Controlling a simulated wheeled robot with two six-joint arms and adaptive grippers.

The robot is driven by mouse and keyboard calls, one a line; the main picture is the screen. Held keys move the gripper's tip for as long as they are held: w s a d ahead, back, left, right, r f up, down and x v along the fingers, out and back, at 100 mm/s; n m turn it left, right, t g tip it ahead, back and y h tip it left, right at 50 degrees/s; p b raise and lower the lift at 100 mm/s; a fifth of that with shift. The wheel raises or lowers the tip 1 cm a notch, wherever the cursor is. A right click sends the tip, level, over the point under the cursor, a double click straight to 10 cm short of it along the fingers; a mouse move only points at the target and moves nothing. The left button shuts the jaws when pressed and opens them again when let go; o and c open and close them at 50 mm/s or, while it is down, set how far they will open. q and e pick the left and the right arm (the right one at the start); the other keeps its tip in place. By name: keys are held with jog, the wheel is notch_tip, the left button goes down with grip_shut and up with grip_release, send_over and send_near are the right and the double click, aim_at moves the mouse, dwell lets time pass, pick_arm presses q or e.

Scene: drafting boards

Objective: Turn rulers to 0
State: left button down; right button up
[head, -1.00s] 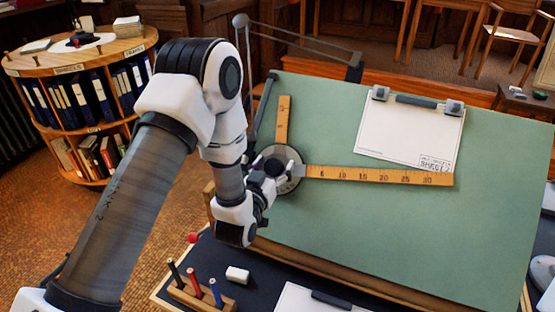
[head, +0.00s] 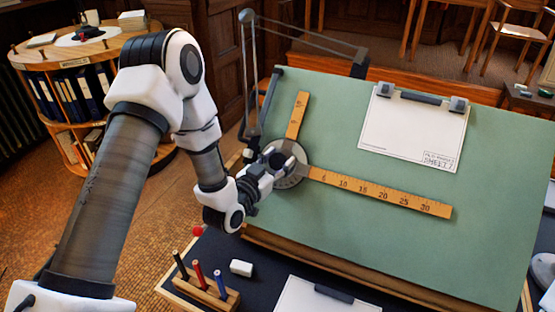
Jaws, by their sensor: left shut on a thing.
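The drafting head, a grey disc (head: 290,181), sits at the left of the green drafting board (head: 330,235). A long wooden ruler (head: 383,193) runs from it to the right and slopes down toward its far end. A short wooden ruler (head: 297,117) points up from it, leaning a little right. My left gripper (head: 277,161) is shut on the dark knob of the drafting head and hides part of the disc. The angle scale is too small to read. My right gripper is not in view.
A white sheet (head: 410,135) is clipped at the top of the board. Linkage bars (head: 310,40) rise behind it. In front are a wooden pen block (head: 205,290), a white eraser (head: 241,267) and another sheet (head: 312,298). A round bookcase (head: 75,60) stands at the left.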

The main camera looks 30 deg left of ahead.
pick_arm(q)
jog(key=shift+f, duration=0.1)
jog(key=c, duration=0.8)
grip_release()
jog(key=o, duration=0.3)
jog(key=shift+w, duration=0.15)
jog(key=s, duration=0.7)
jog(key=shift+s+a, duration=0.3)
